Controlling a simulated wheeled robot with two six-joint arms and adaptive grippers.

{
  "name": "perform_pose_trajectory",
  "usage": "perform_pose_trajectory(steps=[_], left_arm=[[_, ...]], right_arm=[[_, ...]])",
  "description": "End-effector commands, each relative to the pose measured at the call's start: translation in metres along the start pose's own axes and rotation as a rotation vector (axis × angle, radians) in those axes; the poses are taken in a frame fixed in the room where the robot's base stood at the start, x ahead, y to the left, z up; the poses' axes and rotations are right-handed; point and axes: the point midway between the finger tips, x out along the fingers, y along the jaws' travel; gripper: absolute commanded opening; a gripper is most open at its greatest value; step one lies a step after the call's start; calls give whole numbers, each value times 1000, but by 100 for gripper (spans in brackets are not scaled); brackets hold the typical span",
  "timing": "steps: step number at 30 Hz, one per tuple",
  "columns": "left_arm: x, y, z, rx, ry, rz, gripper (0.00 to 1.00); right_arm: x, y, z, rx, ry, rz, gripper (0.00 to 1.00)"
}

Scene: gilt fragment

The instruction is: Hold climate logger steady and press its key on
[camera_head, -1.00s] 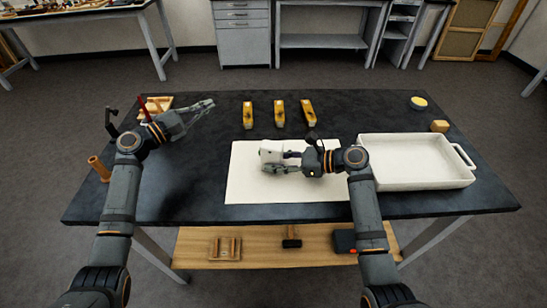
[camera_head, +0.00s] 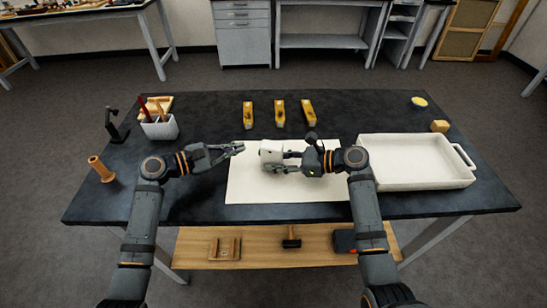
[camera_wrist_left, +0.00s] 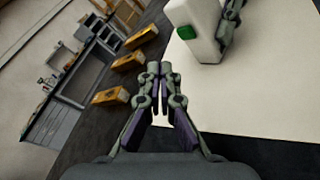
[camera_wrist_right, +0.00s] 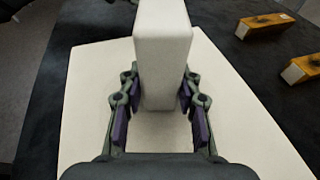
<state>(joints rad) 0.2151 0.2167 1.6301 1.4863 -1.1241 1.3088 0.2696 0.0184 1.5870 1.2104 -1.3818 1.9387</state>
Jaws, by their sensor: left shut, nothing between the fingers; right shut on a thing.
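The climate logger (camera_head: 270,152) is a white box on the white mat (camera_head: 245,188). It also shows in the left wrist view (camera_wrist_left: 204,45), with a green key (camera_wrist_left: 187,32) on the face toward my left gripper. My right gripper (camera_head: 278,163) is shut on the logger, with one finger on each side in the right wrist view (camera_wrist_right: 157,85). My left gripper (camera_head: 241,147) is shut and empty, at the left of the logger and apart from it. In the left wrist view its fingertips (camera_wrist_left: 160,68) are together, below and left of the key.
A white tray (camera_head: 418,184) stands right of the mat. Several yellow tools (camera_head: 279,113) lie behind it. The table's front left is clear.

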Motion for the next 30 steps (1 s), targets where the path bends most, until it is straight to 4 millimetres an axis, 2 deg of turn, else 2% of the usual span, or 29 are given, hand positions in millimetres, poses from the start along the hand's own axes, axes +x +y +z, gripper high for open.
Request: perform_pose_trajectory(steps=[3, 9, 30], left_arm=[[11, -8, 8, -1, -2, 0, 0], [19, -14, 14, -1, 0, 0, 0], [20, -14, 14, 1, 1, 0, 0]], right_arm=[[0, 0, 0, 0, 0, 0, 16], [0, 0, 0, 0, 0, 0, 16], [0, 0, 0, 0, 0, 0, 16]])
